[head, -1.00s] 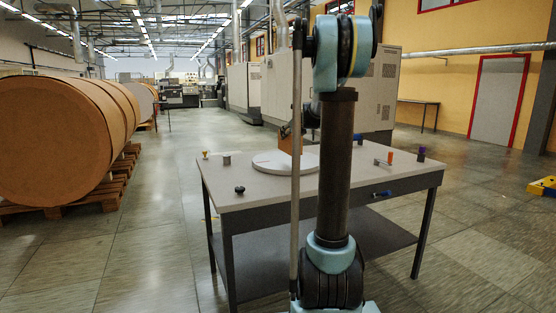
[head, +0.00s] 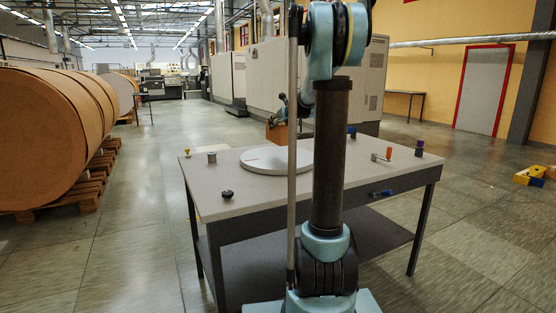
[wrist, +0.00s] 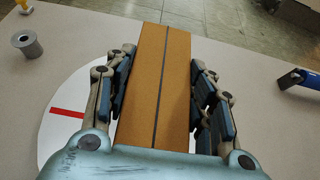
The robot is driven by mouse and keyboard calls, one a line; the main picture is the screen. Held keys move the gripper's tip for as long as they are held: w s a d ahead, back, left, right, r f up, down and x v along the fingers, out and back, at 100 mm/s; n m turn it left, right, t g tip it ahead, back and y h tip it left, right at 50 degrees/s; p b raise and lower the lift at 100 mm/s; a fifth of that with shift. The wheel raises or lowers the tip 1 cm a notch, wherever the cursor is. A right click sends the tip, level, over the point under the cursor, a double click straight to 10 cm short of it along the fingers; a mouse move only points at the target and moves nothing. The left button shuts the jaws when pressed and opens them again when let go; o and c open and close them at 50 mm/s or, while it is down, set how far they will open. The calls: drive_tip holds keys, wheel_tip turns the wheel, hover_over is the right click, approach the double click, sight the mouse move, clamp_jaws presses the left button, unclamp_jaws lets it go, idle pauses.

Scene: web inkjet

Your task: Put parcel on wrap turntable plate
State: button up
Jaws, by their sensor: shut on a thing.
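The parcel is a brown box with a dark lengthwise stripe (wrist: 172,75). My gripper (wrist: 158,88) is shut on it, with a finger along each long side. In the head view the parcel (head: 274,132) shows at the back of the table, partly hidden by my arm. The wrap turntable plate (head: 262,163) is a flat white disc on the table, partly hidden behind my arm. In the wrist view the plate (wrist: 58,128), with a red mark, shows below and left of the parcel. The parcel appears held above or behind the plate; its exact height is unclear.
The grey table (head: 225,181) also bears a grey spool (head: 212,157), a black knob (head: 227,195), a small yellow piece (head: 187,152), an orange piece (head: 390,152) and a purple one (head: 419,147). A blue thing (wrist: 298,77) lies right of my gripper in the wrist view.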

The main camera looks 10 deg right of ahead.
sight(278, 137)
wheel_tip(278, 137, up, 3)
drive_tip(key=shift+d+f, duration=0.1)
drive_tip(key=shift+f, duration=4.85)
drive_tip(key=o, duration=1.5)
drive_tip(key=shift+f, duration=0.1)
drive_tip(key=shift+s, duration=0.1)
